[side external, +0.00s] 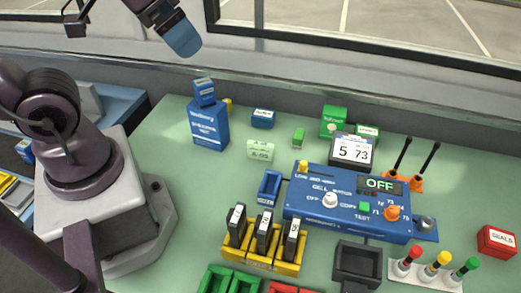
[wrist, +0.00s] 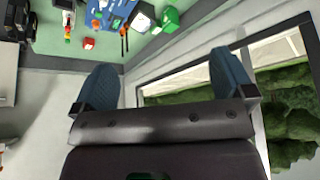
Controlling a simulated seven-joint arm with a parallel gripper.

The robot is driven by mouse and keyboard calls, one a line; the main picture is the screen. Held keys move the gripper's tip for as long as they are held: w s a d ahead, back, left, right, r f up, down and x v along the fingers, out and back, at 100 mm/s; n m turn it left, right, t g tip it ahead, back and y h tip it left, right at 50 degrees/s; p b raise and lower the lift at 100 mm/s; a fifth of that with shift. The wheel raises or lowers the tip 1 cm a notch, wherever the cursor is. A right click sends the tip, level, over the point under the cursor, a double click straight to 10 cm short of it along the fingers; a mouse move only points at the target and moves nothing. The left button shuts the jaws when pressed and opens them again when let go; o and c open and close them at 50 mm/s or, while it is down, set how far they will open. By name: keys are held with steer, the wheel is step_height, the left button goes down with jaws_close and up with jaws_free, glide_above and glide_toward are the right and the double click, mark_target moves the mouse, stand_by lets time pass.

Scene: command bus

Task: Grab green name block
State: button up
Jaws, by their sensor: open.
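Several green pieces lie on the pale green table, and I cannot tell which one is the name block. A green box with a white label (side external: 333,120) stands at the back, with a smaller green labelled block (side external: 367,131) beside it. A small green block (side external: 298,136) lies left of them, and a pale green block with print (side external: 261,150) lies further left. My gripper (side external: 180,38) is high above the table's back left, well apart from all of them. In the wrist view my gripper (wrist: 165,80) has its two blue fingers spread, with nothing between them.
A blue control panel (side external: 335,203) reading OFF fills the middle right. A blue box (side external: 208,128) stands tall at the back left. A yellow rack (side external: 250,258) with dark blocks is in front. A window ledge (side external: 330,72) runs behind.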

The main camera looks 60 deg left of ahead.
steer(key=m+t+y, duration=0.4)
steer(key=m+y, duration=0.6)
steer(key=m, duration=1.7)
glide_above(260, 146)
steer(key=s+d, duration=0.2)
step_height(260, 146, down, 25)
steer(key=f, duration=0.6)
steer(key=shift+w+a+f, duration=0.2)
steer(key=shift+a+f, duration=0.05)
steer(key=shift+f, duration=0.1)
steer(key=shift+x, duration=2.5)
steer(key=c, duration=1)
